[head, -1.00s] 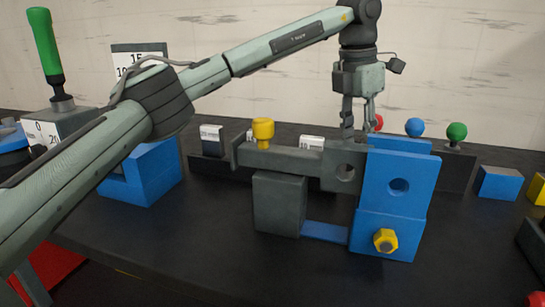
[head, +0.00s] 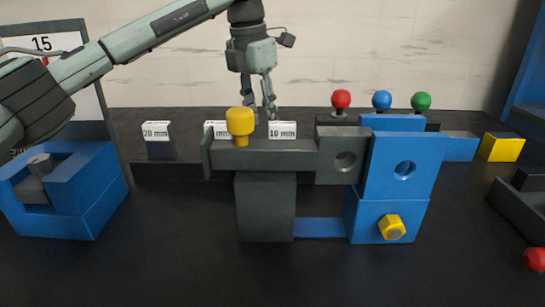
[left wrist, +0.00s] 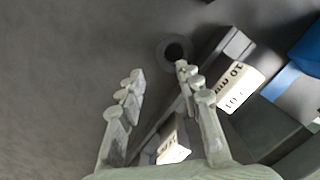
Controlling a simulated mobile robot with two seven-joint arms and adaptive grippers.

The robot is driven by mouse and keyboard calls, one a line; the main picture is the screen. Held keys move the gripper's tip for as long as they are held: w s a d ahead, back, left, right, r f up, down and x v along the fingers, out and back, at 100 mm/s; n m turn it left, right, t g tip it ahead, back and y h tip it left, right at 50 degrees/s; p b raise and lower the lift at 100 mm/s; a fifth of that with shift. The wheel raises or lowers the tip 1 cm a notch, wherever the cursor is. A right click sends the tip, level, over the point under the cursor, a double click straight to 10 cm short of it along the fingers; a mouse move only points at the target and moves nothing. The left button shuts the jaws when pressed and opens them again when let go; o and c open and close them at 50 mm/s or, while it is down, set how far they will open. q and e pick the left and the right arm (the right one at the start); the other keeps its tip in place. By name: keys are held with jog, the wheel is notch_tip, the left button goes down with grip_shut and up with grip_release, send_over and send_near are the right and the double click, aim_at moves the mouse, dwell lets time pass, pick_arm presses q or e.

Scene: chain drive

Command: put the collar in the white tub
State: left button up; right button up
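My left gripper (head: 263,108) hangs down behind the grey vise-like fixture (head: 262,160) in the head view. In the left wrist view its two fingers (left wrist: 158,72) are apart with nothing between them. A round dark grey ring with a dark hole (left wrist: 162,53), which looks like the collar, lies just beyond the fingertips, nearer the right finger. The ring is hidden behind the fixture in the head view. I see no white tub in any view. My right gripper is not in view.
A white "10 mm" label (left wrist: 235,85) on a dark block is close to the right finger. A yellow knob (head: 240,121) tops the fixture, and a blue block with a hole (head: 405,165) stands at its right. Red, blue and green balls (head: 381,100) stand behind.

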pick_arm(q)
jog(key=shift+w+d+f, duration=0.1)
jog(key=shift+d+f, duration=0.05)
jog(key=shift+f, duration=0.75)
jog(key=f, duration=0.5)
jog(key=shift+w+d+p, duration=0.3)
jog(key=shift+p, duration=0.1)
grip_shut()
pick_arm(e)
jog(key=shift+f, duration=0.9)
pick_arm(q)
jog(key=shift+r, duration=0.1)
